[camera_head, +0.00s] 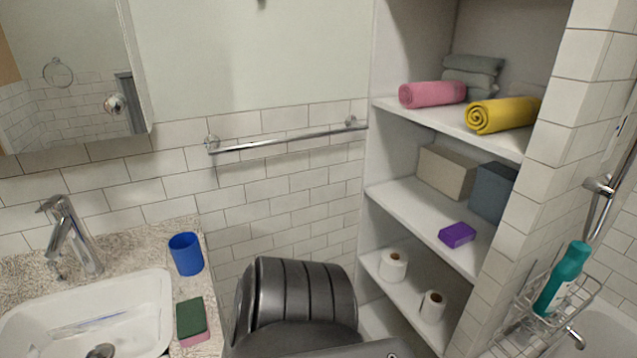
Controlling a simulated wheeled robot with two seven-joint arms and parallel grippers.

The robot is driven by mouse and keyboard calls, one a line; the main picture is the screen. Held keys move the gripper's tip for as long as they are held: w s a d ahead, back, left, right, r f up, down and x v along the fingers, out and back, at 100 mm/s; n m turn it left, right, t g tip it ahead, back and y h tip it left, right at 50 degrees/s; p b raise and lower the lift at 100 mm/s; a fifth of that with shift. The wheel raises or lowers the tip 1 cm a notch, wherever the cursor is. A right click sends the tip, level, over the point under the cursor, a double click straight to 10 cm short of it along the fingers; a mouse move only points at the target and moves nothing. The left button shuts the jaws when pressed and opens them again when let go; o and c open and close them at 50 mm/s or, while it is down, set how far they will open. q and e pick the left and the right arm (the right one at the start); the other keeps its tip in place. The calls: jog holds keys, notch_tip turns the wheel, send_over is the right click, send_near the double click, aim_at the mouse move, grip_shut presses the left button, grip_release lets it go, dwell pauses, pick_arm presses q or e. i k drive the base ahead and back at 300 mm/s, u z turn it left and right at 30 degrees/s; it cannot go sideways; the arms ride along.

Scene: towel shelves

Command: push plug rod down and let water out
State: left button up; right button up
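A white sink basin (146,308) is set in the speckled counter at the lower left, cut off by the bottom edge of the view. A chrome faucet (72,236) stands behind it. A small chrome piece (57,270) shows at the faucet's base on its left; it may be the plug rod, but it is too small to tell its height. A round dark metal plug or drain (101,351) shows at the basin's bottom. Bluish-white streaks in the basin may be water reflections. Neither of my grippers is in view.
A blue cup (186,254) and a green-and-pink sponge (193,321) stand on the counter right of the sink. A towel bar (285,142) crosses the tiled wall. Shelves (415,219) on the right hold towels, boxes and paper rolls. A teal bottle (563,278) sits in a wire rack.

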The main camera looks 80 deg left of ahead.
aim_at(54, 265)
jog(key=u, duration=4.3)
